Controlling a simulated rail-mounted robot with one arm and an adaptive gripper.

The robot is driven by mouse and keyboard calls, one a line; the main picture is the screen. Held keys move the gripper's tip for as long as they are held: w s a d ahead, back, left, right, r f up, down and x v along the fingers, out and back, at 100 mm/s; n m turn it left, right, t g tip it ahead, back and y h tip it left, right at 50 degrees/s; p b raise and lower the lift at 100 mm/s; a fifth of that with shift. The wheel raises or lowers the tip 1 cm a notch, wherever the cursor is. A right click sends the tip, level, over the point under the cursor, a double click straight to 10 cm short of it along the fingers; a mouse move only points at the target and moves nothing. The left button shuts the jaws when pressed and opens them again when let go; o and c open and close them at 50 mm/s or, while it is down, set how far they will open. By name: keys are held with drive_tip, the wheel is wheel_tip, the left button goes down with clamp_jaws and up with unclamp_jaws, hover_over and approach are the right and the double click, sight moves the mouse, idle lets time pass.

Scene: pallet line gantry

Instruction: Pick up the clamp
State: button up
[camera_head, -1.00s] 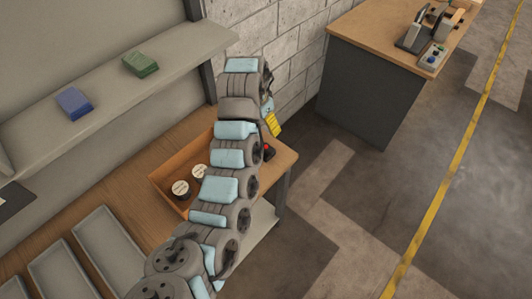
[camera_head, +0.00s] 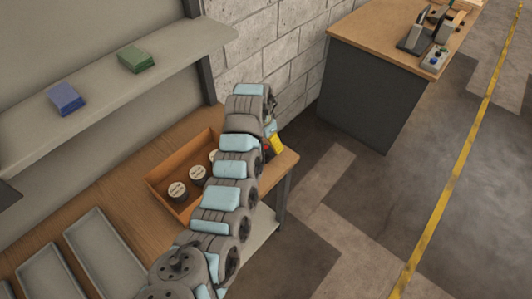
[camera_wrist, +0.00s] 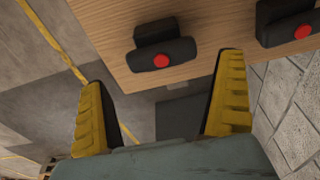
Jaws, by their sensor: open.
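Two dark clamp-like blocks, each with a red round spot, lie on the wooden bench top in the wrist view. One clamp (camera_wrist: 172,50) is near the bench edge, ahead of the space between my fingers. The other block (camera_wrist: 285,22) is at the upper right, partly cut off by the frame. My gripper (camera_wrist: 162,72) is open and empty, its yellow-and-black fingers wide apart. It does not visibly touch either block. In the head view my gripper (camera_head: 275,143) is over the bench's right end, and my arm and gripper largely hide the blocks.
An open wooden box (camera_head: 168,203) on the bench holds round jars. Grey trays (camera_head: 105,245) lie at lower left. A shelf (camera_head: 190,48) above carries a blue block (camera_head: 66,98) and a green block (camera_head: 136,59). A brick wall (camera_head: 285,50) stands behind.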

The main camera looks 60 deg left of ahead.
sight(266, 148)
drive_tip(key=shift+a+f, duration=0.1)
drive_tip(key=shift+f, duration=1.7)
drive_tip(key=shift+w+a+f+b, duration=0.1)
drive_tip(key=shift+w+f+b, duration=0.1)
drive_tip(key=shift+f, duration=0.4)
drive_tip(key=shift+w+f+b, duration=0.1)
drive_tip(key=shift+f+b, duration=0.1)
drive_tip(key=shift+f, duration=0.35)
drive_tip(key=c, duration=1)
